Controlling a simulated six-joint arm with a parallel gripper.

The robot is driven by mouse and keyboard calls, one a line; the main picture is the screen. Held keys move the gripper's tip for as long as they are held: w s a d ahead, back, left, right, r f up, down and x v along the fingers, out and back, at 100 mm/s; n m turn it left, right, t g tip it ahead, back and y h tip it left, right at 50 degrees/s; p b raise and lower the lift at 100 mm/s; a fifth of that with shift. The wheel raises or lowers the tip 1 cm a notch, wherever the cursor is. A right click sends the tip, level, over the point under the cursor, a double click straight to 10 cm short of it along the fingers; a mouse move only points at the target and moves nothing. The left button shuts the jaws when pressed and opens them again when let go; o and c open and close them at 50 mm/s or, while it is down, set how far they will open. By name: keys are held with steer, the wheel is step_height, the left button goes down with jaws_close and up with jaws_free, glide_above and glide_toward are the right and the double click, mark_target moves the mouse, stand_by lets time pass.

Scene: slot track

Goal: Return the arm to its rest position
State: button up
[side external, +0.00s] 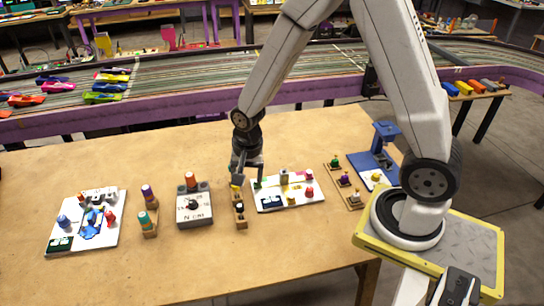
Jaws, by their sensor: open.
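My gripper (241,180) hangs from my arm over the middle of the wooden table (190,270), fingers pointing down. It is open, and its fingertips are beside the top end of a narrow wooden holder (241,222) that carries small dark and yellow pieces. The tips look close to the holder's yellow piece; I cannot tell whether they touch it. I see nothing clearly held between the fingers.
A white board (262,202) with small parts lies right of the gripper. A grey box (194,208), a holder with bottles (150,222) and another white board (66,215) lie left. A blue stand (384,140) is near my base. The front table is clear.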

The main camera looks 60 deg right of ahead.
steer(key=s+r+n+t, duration=0.1)
steer(key=s+r+n, duration=0.6)
steer(key=n, duration=0.4)
steer(key=shift+s+d+n+t, duration=0.3)
steer(key=shift+s+d, duration=0.05)
steer(key=shift+s, duration=0.3)
steer(key=shift+f, duration=0.1)
